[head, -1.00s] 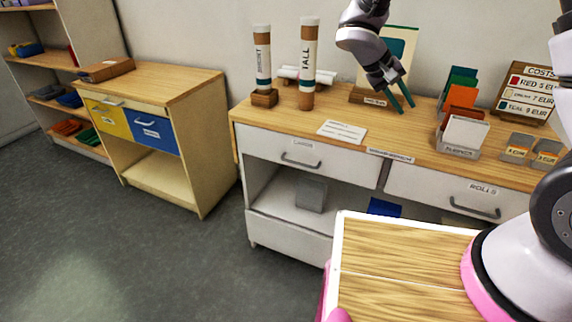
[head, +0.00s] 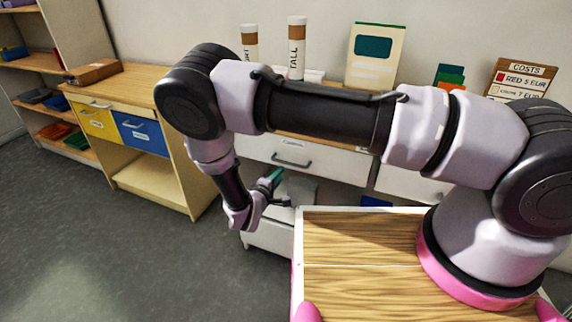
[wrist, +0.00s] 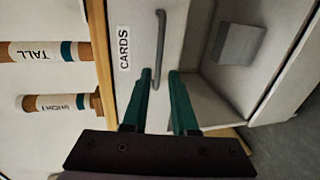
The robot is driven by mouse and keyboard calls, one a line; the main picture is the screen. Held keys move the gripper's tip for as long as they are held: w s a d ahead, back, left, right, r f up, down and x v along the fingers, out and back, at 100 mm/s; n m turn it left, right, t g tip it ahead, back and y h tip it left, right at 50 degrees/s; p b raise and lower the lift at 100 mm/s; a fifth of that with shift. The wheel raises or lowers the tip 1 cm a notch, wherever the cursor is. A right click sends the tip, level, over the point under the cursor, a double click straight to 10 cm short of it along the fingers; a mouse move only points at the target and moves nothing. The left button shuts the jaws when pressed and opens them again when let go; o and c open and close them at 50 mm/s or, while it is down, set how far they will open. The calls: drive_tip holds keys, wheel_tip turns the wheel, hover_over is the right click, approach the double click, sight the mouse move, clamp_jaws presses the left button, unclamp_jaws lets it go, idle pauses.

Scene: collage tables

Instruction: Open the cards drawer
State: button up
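The cards drawer (head: 325,158) is a white drawer front under the left part of the wooden counter, and it looks closed. Its grey bar handle (head: 291,161) shows in the head view. In the wrist view the handle (wrist: 160,40) runs beside the CARDS label (wrist: 124,48). My gripper (wrist: 160,75) is open and empty, with teal fingers apart. In the wrist view the handle's near end appears between the fingertips; I cannot tell how far off it is. In the head view my gripper (head: 276,180) is low in front of the drawer unit.
Below the drawer is an open shelf with a grey box (wrist: 241,44). The TALL tube (head: 297,48) and the SHORT tube (wrist: 62,103) stand on the counter. A wooden side cabinet (head: 150,85) is at left. Open floor (head: 120,255) lies at front left.

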sight(290, 164)
drive_tip(key=x, duration=1)
drive_tip(key=shift+w, duration=0.1)
drive_tip(key=shift+r, duration=0.1)
clamp_jaws()
idle(1.0)
